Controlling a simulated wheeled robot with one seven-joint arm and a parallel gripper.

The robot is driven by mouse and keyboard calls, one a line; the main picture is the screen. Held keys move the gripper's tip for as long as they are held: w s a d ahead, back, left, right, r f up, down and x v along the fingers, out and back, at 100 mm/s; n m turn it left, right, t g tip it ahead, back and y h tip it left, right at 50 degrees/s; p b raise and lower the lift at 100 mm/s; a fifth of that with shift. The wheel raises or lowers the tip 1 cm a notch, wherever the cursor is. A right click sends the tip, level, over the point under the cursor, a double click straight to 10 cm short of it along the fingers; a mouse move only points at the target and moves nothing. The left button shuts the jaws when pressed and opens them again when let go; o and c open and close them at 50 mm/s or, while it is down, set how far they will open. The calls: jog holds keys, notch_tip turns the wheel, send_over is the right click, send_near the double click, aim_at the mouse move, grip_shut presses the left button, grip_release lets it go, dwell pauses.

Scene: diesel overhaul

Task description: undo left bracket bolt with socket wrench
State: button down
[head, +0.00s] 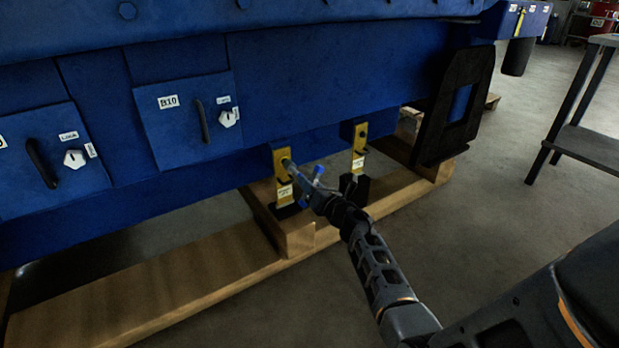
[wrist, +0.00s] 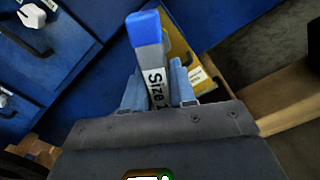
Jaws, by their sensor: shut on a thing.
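The left yellow bracket (head: 281,157) is fixed to the lower edge of the blue engine. My gripper (head: 316,188) is just right of it, shut on the socket wrench (head: 297,174). The wrench's grey shaft runs up and left to the bracket's upper part, where the bolt is hidden behind it. I cannot tell whether the socket is fully seated. In the wrist view, the wrench (wrist: 146,30) has a blue end and a grey body with "Size" lettering between my fingers (wrist: 158,92). Part of the yellow bracket (wrist: 178,48) shows behind it.
A second yellow bracket (head: 359,143) stands to the right. Wooden beams (head: 205,262) lie under the engine. Blue covers with handles (head: 183,123) are at the left. A dark table (head: 597,147) stands at the far right, with open floor (head: 500,205) before it.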

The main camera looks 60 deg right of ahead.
jog(key=m+p, duration=0.2)
jog(key=m, duration=0.3)
jog(key=shift+r+p, duration=0.3)
jog(key=shift+p, duration=0.1)
jog(key=m+p, duration=0.2)
jog(key=m, duration=0.3)
jog(key=m+p, duration=0.3)
jog(key=m, duration=0.2)
jog(key=m+p, duration=0.1)
jog(key=m, duration=0.2)
jog(key=shift+f, duration=0.15)
jog(key=shift+w+d, duration=0.1)
